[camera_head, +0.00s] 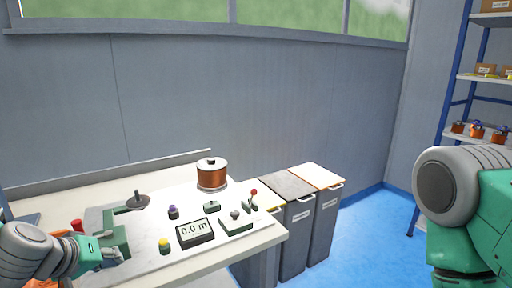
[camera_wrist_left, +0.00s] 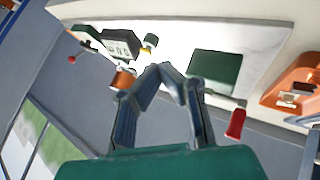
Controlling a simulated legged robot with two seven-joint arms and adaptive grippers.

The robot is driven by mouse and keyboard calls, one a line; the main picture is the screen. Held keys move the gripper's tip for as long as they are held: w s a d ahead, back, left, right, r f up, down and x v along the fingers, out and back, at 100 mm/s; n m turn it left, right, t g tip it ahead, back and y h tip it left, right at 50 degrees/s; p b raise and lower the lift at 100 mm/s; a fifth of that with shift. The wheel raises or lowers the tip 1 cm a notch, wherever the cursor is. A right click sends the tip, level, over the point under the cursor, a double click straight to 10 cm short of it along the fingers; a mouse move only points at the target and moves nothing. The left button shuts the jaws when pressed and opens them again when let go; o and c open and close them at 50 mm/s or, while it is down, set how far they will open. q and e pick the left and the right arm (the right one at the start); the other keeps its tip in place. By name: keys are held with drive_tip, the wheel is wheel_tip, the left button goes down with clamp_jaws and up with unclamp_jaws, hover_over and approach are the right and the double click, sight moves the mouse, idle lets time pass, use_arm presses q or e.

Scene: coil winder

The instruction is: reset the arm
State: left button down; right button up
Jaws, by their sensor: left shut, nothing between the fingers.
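The coil winder stands on a pale bench (camera_head: 255,238). Its display (camera_head: 195,232) reads 0.0 m, and a small lever with a red knob (camera_head: 254,192) stands right of it. A red handle (camera_head: 76,225) shows at the left and also in the left wrist view (camera_wrist_left: 236,123). My left gripper (camera_head: 122,254) is low over the bench's left part, near the green winder body. In the left wrist view its fingers (camera_wrist_left: 168,72) are shut and empty, apart from the red handle. My right gripper is out of view.
A copper wire spool (camera_head: 211,177) stands at the bench's back. A yellow button (camera_head: 165,245) and a purple knob (camera_head: 173,211) flank the display. Several grey bins (camera_head: 298,228) stand beside the bench. A blue shelf rack (camera_head: 460,107) is at the right; blue floor lies between.

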use_arm(q)
drive_tip(key=s+d+f+m+g+y, duration=0.1)
drive_tip(key=s+f+m+g, duration=0.2)
drive_tip(key=s+f, duration=0.8)
drive_tip(key=s+d+f+m+g+y, duration=0.1)
drive_tip(key=s+f+g, duration=0.4)
drive_tip(key=s+f, duration=0.7)
drive_tip(key=s+d+m, duration=0.1)
drive_tip(key=s+m, duration=0.1)
drive_tip(key=s, duration=0.4)
drive_tip(key=shift+d+y, duration=0.25)
drive_tip(key=shift+y, duration=0.05)
drive_tip(key=shift+f, duration=0.1)
drive_tip(key=shift+d, duration=0.35)
